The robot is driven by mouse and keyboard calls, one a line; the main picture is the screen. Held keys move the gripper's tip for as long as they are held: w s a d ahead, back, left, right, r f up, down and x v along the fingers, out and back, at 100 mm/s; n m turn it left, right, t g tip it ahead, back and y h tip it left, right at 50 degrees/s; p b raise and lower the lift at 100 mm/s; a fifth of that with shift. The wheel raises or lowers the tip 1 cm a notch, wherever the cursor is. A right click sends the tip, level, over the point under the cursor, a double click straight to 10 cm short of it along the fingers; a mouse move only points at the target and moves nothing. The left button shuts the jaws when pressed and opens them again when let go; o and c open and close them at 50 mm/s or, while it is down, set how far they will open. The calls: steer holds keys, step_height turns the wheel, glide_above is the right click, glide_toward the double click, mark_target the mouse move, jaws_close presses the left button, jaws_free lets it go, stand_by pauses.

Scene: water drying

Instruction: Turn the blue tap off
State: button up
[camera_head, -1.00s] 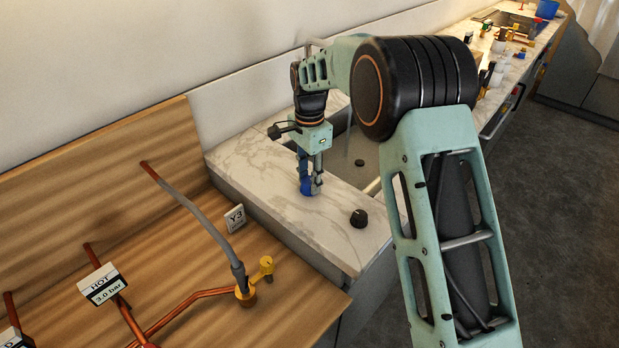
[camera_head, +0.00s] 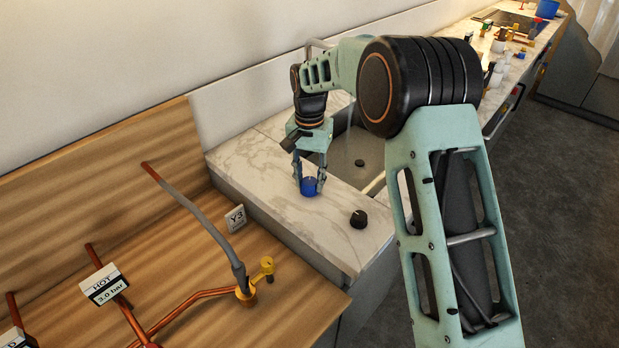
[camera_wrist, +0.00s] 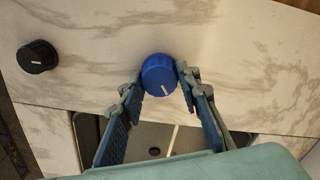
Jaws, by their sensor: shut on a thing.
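The blue tap (camera_head: 309,187) is a round knob on the marble counter beside the sink. My gripper (camera_head: 310,182) points down over it, with a finger on each side, shut on the knob. In the wrist view the blue tap (camera_wrist: 159,75) sits between the fingertips of my gripper (camera_wrist: 160,80). A white pointer line on the knob's face points down and slightly right in that view. A thin pale stream of water (camera_wrist: 172,140) shows over the sink below the knob.
A black knob (camera_head: 359,218) stands on the marble counter (camera_head: 255,165) near the front edge; it is also in the wrist view (camera_wrist: 37,56). The sink (camera_head: 368,150) lies behind my gripper. A wooden board with copper pipes and a yellow valve (camera_head: 264,268) is at the left.

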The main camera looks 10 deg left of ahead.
mark_target(309, 181)
steer(key=n, duration=0.5)
steer(key=shift+n, duration=0.3)
steer(key=n+p, duration=0.1)
steer(key=n, duration=0.3)
steer(key=shift+n, duration=0.4)
steer(key=o, duration=1.1)
steer(key=shift+r, duration=0.15)
step_height(309, 181, up, 12)
steer(key=shift+f, duration=0.1)
